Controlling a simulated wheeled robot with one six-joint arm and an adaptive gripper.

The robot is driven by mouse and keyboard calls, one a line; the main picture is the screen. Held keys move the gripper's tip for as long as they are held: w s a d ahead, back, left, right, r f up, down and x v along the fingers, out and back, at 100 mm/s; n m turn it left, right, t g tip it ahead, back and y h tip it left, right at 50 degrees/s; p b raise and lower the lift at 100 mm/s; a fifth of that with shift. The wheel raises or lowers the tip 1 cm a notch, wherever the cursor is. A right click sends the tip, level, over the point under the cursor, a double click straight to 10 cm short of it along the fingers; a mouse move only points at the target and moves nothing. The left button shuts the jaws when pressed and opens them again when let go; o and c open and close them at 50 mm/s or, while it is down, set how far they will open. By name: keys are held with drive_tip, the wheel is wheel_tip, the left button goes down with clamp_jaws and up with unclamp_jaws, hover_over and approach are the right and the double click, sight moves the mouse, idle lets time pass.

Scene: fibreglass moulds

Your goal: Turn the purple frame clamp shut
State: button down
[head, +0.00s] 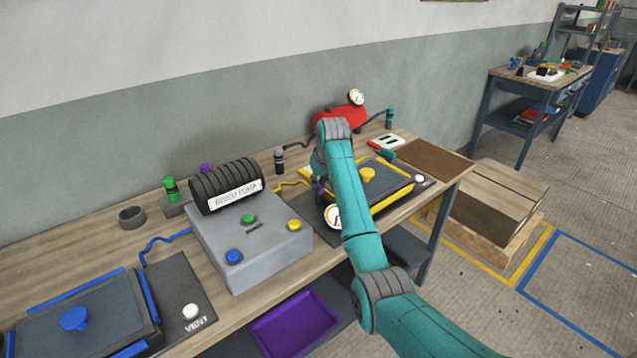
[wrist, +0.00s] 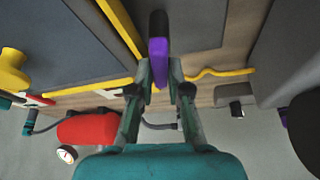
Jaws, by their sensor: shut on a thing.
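The purple frame clamp (wrist: 158,48) is a purple lever with a black end, upright in the wrist view beside the yellow-edged mould (wrist: 62,55). My gripper (wrist: 160,74) is shut on it, with one finger on each side of its lower part. In the head view, only a small purple piece (head: 320,188) shows by my gripper (head: 319,176), left of the yellow-edged mould (head: 395,182). My arm covers the rest, and I cannot tell the clamp's angle to the frame there.
The grey pump box (head: 260,258) stands left of the yellow-edged mould. A gauge (head: 333,215) lies close to my arm. A red tank (head: 345,118) and a small black post (head: 279,158) stand behind. A blue-edged mould (head: 90,305) is at the far left.

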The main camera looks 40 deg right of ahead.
drive_tip(key=m+h, duration=0.1)
drive_tip(key=m, duration=0.2)
drive_tip(key=m+g+h, duration=0.1)
drive_tip(key=m, duration=0.3)
drive_tip(key=m+g, duration=0.1)
drive_tip(key=m, duration=0.2)
drive_tip(key=m+g+h, duration=0.1)
drive_tip(key=m, duration=0.3)
drive_tip(key=shift+s+d+g, duration=0.1)
drive_tip(key=shift+s+g, duration=0.05)
drive_tip(key=shift+g, duration=0.25)
drive_tip(key=c, duration=1.1)
unclamp_jaws()
drive_tip(key=v, duration=1.2)
drive_tip(key=shift+f, duration=0.15)
drive_tip(key=shift+a+h, duration=0.25)
drive_tip(key=shift+h, duration=0.05)
